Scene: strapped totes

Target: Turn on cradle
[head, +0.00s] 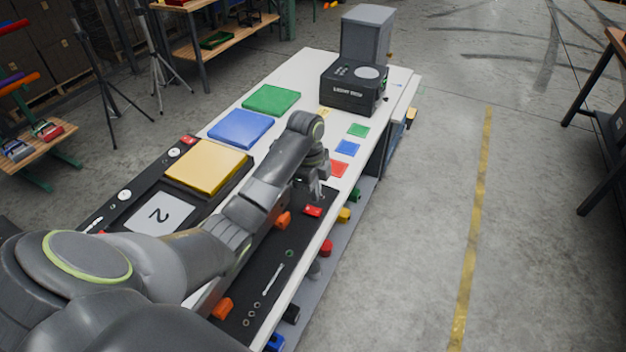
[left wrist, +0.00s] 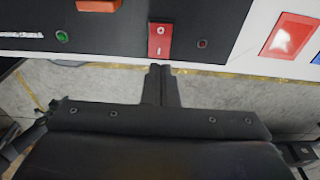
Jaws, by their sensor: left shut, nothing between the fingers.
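A red rocker switch (left wrist: 158,40) with a circle mark and a line mark is set in a black panel (left wrist: 120,40) on the bench. It also shows in the head view (head: 313,211), just below my left gripper (head: 318,188). In the left wrist view my left gripper (left wrist: 160,72) is shut and empty, its fingertips close to the lower edge of the switch. I cannot tell whether they touch it. A small dark red round light (left wrist: 202,43) sits to the right of the switch, and a small green round part (left wrist: 62,36) to the left. My right gripper is not in view.
Orange blocks (head: 283,220) stand on the black panel. Yellow (head: 207,167), blue (head: 240,128) and green (head: 271,100) squares lie along the white bench (head: 310,70). A black box (head: 354,88) stands at the far end.

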